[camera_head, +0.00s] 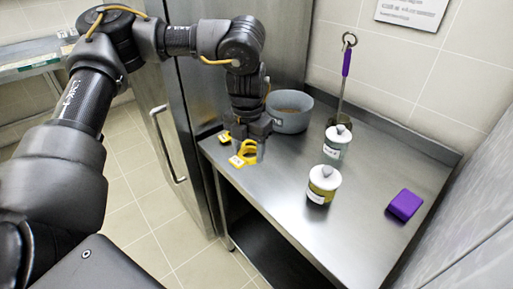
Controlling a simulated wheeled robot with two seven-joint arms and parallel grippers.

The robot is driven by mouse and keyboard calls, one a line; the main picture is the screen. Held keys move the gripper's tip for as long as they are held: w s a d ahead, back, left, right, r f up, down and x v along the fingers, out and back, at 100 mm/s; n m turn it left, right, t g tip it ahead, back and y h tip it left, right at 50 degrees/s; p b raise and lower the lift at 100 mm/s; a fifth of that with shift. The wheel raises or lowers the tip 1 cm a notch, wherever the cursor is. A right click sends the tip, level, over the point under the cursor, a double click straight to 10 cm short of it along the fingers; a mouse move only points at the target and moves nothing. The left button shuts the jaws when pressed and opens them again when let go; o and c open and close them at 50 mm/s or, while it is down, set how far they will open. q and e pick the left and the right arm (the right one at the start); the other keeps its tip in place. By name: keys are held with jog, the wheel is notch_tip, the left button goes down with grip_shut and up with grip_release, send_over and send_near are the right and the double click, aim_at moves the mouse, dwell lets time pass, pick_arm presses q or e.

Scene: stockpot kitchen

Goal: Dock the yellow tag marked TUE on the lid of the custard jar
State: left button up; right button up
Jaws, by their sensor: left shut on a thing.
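My left gripper (250,143) reaches down over the left end of the steel counter. It is shut on a yellow tag (246,153) with a white label; the print is too small to read. A second yellow tag (224,138) lies just left of the gripper, partly hidden; its marking cannot be read. A jar with yellowish contents (323,187), likely the custard jar, stands upright mid-counter, right of the gripper. Its pale lid (325,175) has a grey knob. No tag shows on that lid. My right gripper is not in view.
A grey pot (289,112) stands behind the gripper, and a purple-handled ladle (346,65) stands upright near the wall. A purple block (404,205) lies at right. The counter (365,170) is clear between jars and block.

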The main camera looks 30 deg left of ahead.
aim_at(243, 161)
pick_arm(q)
jog(key=shift+s+d+r, duration=0.1)
jog(key=shift+s+r, duration=0.25)
jog(key=shift+s, duration=0.4)
jog(key=shift+s+r, duration=0.3)
jog(key=shift+s, duration=0.45)
jog(key=d+n, duration=0.3)
jog(key=n, duration=1.3)
jog(key=w+d+r+n, duration=0.1)
jog(key=d+n, duration=0.2)
jog(key=n, duration=1.3)
jog(key=shift+d+r+n, duration=0.15)
jog(key=shift+r+n, duration=0.15)
